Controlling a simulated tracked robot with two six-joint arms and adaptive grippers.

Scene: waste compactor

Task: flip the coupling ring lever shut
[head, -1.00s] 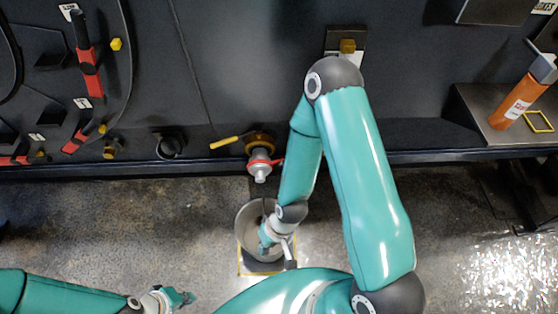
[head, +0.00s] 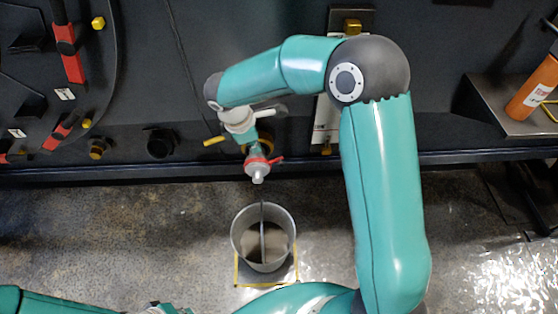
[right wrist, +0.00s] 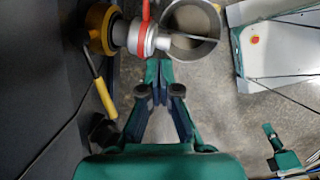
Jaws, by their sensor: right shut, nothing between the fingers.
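The coupling shows below the panel's edge in the head view: a silver nozzle (head: 257,172) with a red ring and a short red lever (head: 275,160) pointing right. In the right wrist view the red lever (right wrist: 146,12) stands up from the ring, beside a brass collar (right wrist: 98,30). A yellow-handled lever (right wrist: 103,98) hangs from the collar; it also shows in the head view (head: 214,142). My right gripper (right wrist: 159,66) is shut and empty, close to the nozzle; it partly covers the coupling in the head view. My left gripper (head: 165,309) is mostly cut off at the bottom edge.
A grey bucket (head: 236,238) stands on the floor below the nozzle, within a yellow floor outline (head: 265,285). A shelf (head: 490,110) at the right holds an orange bottle (head: 532,90). The dark panel with red handles is behind. Floor around the bucket is clear.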

